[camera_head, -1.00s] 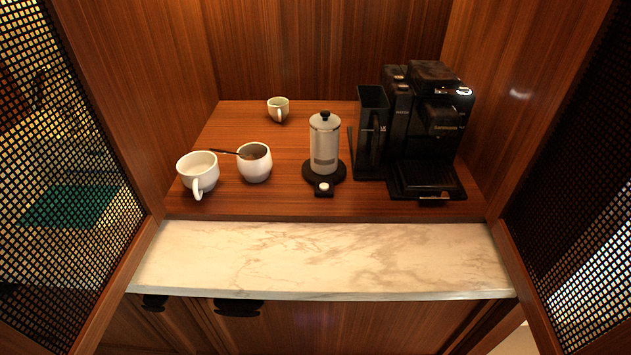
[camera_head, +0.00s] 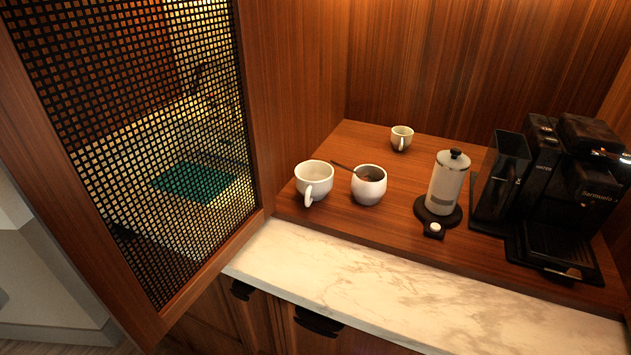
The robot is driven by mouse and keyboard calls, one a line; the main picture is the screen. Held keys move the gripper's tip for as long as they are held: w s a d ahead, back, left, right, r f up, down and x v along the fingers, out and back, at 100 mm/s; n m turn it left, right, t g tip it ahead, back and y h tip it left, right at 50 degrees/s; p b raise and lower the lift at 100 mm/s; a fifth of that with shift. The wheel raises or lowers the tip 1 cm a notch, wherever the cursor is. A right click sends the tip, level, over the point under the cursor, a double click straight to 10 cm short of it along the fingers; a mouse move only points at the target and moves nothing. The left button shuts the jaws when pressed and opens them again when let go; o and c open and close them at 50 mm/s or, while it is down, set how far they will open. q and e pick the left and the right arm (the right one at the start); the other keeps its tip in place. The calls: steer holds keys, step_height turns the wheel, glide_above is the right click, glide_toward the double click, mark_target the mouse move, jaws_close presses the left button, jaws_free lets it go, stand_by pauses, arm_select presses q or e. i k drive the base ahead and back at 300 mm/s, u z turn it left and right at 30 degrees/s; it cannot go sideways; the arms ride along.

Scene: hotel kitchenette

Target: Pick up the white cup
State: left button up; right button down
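A large white cup (camera_head: 314,179) stands upright at the left front of the wooden shelf, its handle facing the front. A round white pot (camera_head: 369,187) with a dark spoon leaning out of it stands just to its right. A smaller pale cup (camera_head: 402,137) stands farther back on the shelf, its handle also toward the front. Neither of my grippers shows in the head view.
A milk frother (camera_head: 446,184) on a black base and a black coffee machine (camera_head: 565,195) stand to the right. The marble ledge (camera_head: 400,282) in front is bare.

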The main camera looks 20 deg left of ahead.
mark_target(314, 179)
steer(key=k, duration=1.2)
steer(key=z, duration=0.75)
steer(key=i, duration=1.2)
steer(key=u, duration=0.6)
